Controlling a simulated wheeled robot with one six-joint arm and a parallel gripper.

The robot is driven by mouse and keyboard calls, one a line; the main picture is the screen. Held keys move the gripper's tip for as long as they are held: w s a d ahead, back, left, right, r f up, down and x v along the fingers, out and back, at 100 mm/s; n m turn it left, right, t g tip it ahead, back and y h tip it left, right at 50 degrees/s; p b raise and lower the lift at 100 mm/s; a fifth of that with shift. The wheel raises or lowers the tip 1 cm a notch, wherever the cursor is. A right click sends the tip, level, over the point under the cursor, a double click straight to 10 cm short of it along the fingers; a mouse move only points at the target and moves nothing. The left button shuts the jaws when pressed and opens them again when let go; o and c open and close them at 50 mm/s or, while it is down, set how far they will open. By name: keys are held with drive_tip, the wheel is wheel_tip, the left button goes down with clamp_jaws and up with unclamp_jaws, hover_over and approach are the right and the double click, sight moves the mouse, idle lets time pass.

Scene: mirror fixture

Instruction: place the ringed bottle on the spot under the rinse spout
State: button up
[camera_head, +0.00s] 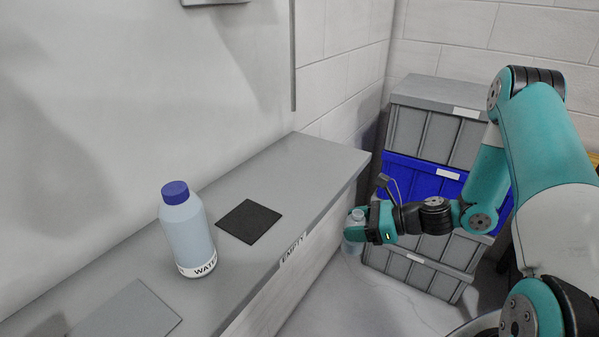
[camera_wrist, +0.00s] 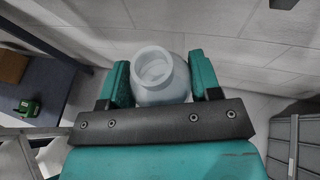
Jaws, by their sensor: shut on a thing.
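My gripper (camera_head: 366,226) is shut on a pale translucent bottle (camera_head: 354,238), held off the right of the counter in the head view. In the wrist view the bottle (camera_wrist: 160,82) stands between the two teal fingers, its round top toward the camera and no coloured cap showing. Its lower part is hidden there. I cannot make out a ring on it. A black square mat (camera_head: 248,221) lies flat and bare on the counter (camera_head: 300,165). No rinse spout is clearly recognisable; a grey piece (camera_head: 214,2) is cut off at the top edge.
A blue-capped bottle labelled WATER (camera_head: 188,230) stands upright on the counter, left of the mat. A grey square plate (camera_head: 126,311) lies in front. The counter's edge carries an EMPTY label (camera_head: 293,248). Stacked crates (camera_head: 432,125) stand behind my arm.

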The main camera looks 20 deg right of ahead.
drive_tip(key=s+r+m+t+h+p, duration=0.1)
drive_tip(key=s+r, duration=0.1)
drive_tip(key=r, duration=0.9)
drive_tip(key=s+r+p, duration=0.1)
drive_tip(key=s+r, duration=0.1)
drive_tip(key=r, duration=0.9)
drive_tip(key=shift+w+a+r+p+x, duration=0.2)
drive_tip(key=shift+r+p+x, duration=0.7)
drive_tip(key=shift+x, duration=2)
drive_tip(key=shift+w+a+r+p+x, duration=0.1)
drive_tip(key=shift+w+r+p+x, duration=0.15)
drive_tip(key=shift+p+x, duration=2)
drive_tip(key=shift+w+a+r+p+x, duration=0.1)
drive_tip(key=shift+w+r+p+x, duration=0.3)
drive_tip(key=shift+x, duration=3.1)
drive_tip(key=shift+s+r, duration=0.15)
drive_tip(key=o, duration=1.1)
drive_tip(key=shift+c, duration=0.2)
